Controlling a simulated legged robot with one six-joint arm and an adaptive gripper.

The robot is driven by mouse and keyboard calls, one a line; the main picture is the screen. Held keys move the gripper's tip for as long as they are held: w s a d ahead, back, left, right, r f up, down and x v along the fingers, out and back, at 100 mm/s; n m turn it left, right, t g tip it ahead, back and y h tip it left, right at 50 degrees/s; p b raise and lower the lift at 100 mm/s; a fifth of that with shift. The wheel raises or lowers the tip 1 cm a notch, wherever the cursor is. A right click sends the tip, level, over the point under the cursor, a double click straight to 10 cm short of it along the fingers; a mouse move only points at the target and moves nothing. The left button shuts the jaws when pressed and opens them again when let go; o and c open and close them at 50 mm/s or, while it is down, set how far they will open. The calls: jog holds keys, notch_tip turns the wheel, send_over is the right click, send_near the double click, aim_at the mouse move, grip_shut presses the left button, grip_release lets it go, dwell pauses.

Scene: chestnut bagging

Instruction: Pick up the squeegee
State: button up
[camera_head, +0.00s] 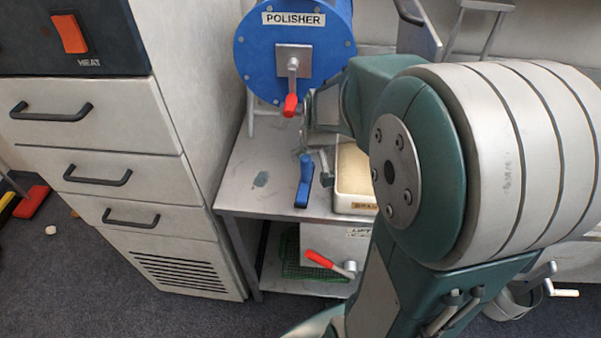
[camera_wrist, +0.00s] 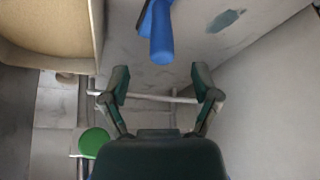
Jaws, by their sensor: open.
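The squeegee appears to be the blue-handled tool (camera_head: 304,181) lying on the grey metal table, just left of a shallow tray. In the head view my gripper is small and partly hidden by my arm.
The tray (camera_head: 354,180) holds pale material and stands close to the tool's right; its wall (camera_wrist: 97,35) shows at upper left in the wrist view. A blue polisher drum (camera_head: 262,60) stands behind. A drawer cabinet (camera_head: 110,150) borders the table's left. A red-handled lever (camera_head: 322,261) sits below.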

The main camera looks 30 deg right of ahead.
aim_at(306, 159)
jog(key=shift+w+d+f, duration=0.15)
jog(key=shift+w+f, duration=0.1)
jog(key=shift+f, duration=0.3)
jog(key=x, duration=0.4)
jog(key=shift+w+a, duration=0.3)
jog(key=shift+a, duration=0.05)
jog(key=shift+w+d+f, duration=0.1)
jog(key=shift+f, duration=0.15)
jog(key=shift+d, duration=0.15)
jog(key=shift+c, duration=0.6)
grip_shut()
